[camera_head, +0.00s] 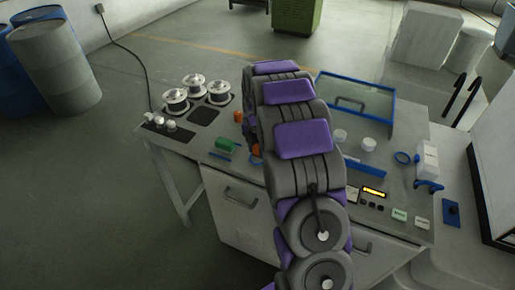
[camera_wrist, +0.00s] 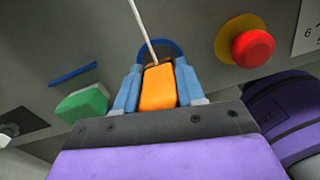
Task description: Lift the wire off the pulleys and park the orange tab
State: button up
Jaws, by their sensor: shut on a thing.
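In the wrist view my gripper (camera_wrist: 157,88) has its two blue fingers shut on the orange tab (camera_wrist: 158,88), one on each side. A thin pale wire (camera_wrist: 142,25) runs up from the top of the tab to the upper edge of the view. A blue ring-like part (camera_wrist: 165,46) shows just behind the tab; I cannot tell whether they touch. In the head view my arm covers the gripper and much of the bench middle. White round parts (camera_head: 369,144), possibly pulleys, stand right of my arm. The wire's path over any pulley cannot be made out.
A green block (camera_wrist: 84,103) and a blue strip (camera_wrist: 73,74) lie left of my gripper. A red button on yellow (camera_wrist: 252,47) is to its right. Several spools (camera_head: 194,83) stand at the bench's left. A blue-framed clear panel (camera_head: 355,98) rises behind my arm.

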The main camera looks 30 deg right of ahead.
jog(key=shift+f, duration=0.2)
jog(key=shift+f, duration=0.35)
jog(key=shift+f, duration=0.15)
jog(key=o, duration=1.1)
jog(key=shift+o, duration=0.2)
